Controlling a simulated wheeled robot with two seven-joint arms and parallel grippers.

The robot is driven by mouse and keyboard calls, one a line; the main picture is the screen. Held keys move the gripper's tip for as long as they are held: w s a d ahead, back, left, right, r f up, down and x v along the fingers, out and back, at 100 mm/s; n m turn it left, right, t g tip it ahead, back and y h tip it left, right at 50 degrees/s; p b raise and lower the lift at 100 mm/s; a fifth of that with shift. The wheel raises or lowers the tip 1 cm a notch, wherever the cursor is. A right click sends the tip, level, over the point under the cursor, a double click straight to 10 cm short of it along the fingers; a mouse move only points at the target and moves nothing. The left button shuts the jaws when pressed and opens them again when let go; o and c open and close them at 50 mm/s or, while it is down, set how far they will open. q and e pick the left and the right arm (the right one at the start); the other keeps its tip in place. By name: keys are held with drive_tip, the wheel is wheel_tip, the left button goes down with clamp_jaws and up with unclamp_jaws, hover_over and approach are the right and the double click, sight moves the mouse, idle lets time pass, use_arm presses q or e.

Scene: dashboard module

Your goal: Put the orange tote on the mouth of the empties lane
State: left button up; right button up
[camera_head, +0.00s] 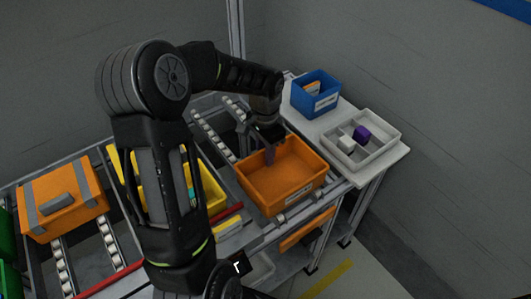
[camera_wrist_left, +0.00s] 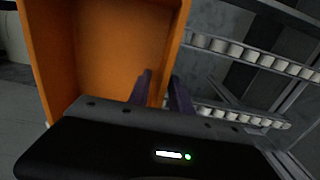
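The orange tote (camera_head: 310,186) is an open, empty-looking box at the front edge of the rack, right of the yellow bin. It also fills the upper left of the left wrist view (camera_wrist_left: 105,45). My left gripper (camera_head: 262,150) points down at the tote's far-left wall. In the left wrist view its two dark fingers (camera_wrist_left: 160,88) stand on either side of that wall, one inside and one outside, with a gap visible. A roller lane (camera_head: 214,132) runs behind the tote; another (camera_head: 62,272) lies at lower left. No label shows which is the empties lane. My right gripper is not in view.
A yellow bin (camera_head: 211,190) is partly hidden by my arm. A strapped orange box (camera_head: 62,200) sits at left. On the right table are a blue bin (camera_head: 316,100) and a grey divided tray (camera_head: 372,153) with purple and white blocks.

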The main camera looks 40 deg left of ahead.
use_arm(q)
drive_tip(key=shift+r, duration=0.5)
wheel_tip(320, 180, up, 11)
drive_tip(key=shift+r, duration=0.15)
